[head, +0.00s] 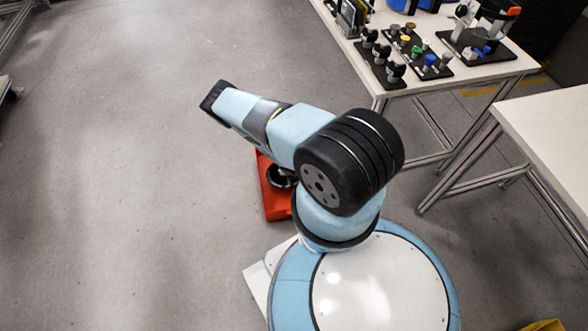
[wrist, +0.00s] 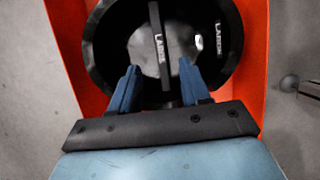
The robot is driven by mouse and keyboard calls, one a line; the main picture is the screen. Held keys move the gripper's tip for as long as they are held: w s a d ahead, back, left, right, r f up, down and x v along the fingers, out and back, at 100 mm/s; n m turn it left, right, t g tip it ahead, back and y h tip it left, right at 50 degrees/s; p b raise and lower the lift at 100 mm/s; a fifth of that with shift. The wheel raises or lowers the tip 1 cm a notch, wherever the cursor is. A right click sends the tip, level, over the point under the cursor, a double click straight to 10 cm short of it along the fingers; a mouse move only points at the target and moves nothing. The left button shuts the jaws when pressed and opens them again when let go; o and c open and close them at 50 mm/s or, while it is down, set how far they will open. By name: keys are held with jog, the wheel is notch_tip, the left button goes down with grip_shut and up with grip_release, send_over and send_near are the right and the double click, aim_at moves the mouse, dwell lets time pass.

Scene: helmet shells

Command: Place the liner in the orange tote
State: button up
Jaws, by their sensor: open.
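The orange tote (head: 273,205) stands on the floor beside my base in the head view, partly hidden by my arm. In the wrist view its orange wall (wrist: 70,40) frames a round black piece, which looks like the liner (wrist: 100,62). The liner lies inside the tote, with a dark strap with white lettering across its pale middle. It also shows in the head view (head: 277,178). My gripper (wrist: 159,66) is open over it, with its blue fingers apart on either side of the strap. I cannot tell whether they touch it. The head view hides my gripper behind my arm.
A white table (head: 437,84) at the upper right holds black trays with small parts. Another pale table (head: 550,125) stands at the right. The grey floor (head: 120,190) to the left is clear. A small post-like object (wrist: 292,84) shows right of the tote in the wrist view.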

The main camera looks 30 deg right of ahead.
jog(key=shift+v, duration=1.65)
